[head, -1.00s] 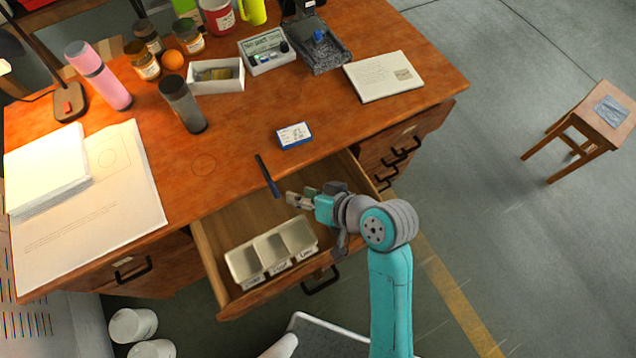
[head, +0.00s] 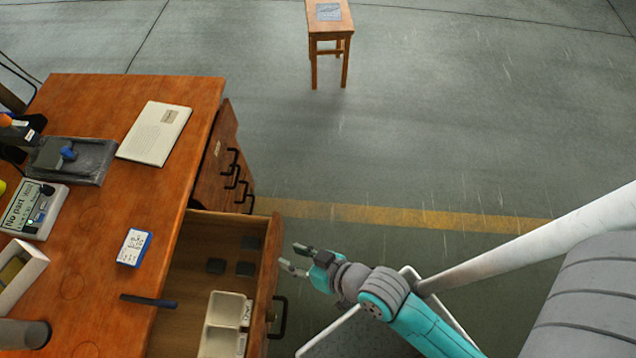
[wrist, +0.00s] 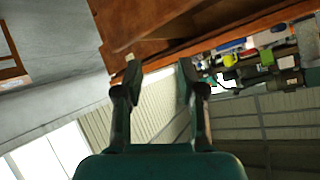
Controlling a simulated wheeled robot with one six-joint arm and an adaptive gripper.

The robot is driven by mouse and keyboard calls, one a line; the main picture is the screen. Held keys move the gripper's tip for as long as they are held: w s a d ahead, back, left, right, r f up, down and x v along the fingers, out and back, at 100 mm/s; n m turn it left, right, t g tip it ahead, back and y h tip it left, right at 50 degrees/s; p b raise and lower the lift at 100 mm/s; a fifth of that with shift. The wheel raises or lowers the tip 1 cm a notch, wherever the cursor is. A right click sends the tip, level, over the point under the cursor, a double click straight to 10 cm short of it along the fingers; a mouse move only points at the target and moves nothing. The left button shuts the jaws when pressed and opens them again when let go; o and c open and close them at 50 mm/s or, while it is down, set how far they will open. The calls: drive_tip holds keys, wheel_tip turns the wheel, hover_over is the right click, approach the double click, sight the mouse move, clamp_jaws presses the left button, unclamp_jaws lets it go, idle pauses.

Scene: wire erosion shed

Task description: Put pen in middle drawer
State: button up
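A dark pen (head: 148,300) lies on the desk top (head: 100,235), with one end at or just past the edge above the open drawer. The open drawer (head: 185,285), between the desk's two sides, holds a white divided tray (head: 207,347) and several dark flat squares on its floor. My gripper (head: 291,257) is open and empty, and appears just outside the drawer's front panel in the head view. In the wrist view its two fingers (wrist: 160,78) stand apart with nothing between them.
A small blue-and-white box (head: 134,247), a notebook (head: 155,133) and a dark tray (head: 72,161) are on the desk. A wooden stool (head: 329,32) stands far off; the floor between is clear.

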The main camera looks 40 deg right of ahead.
drive_tip(key=s+d+r+m+t+h, duration=0.1)
drive_tip(key=s+d+r+t+h, duration=0.1)
drive_tip(key=s+d, duration=0.6)
drive_tip(key=shift+s+r+h, duration=0.3)
drive_tip(key=shift+r+h, duration=0.4)
drive_tip(key=shift+r, duration=0.1)
drive_tip(key=shift+o, duration=0.6)
drive_tip(key=s+d+r+t+h, duration=0.1)
drive_tip(key=s+d+r+t, duration=0.1)
drive_tip(key=s+r, duration=0.5)
drive_tip(key=shift+d+h, duration=0.4)
drive_tip(key=shift+d, duration=0.1)
drive_tip(key=shift+s+r, duration=0.1)
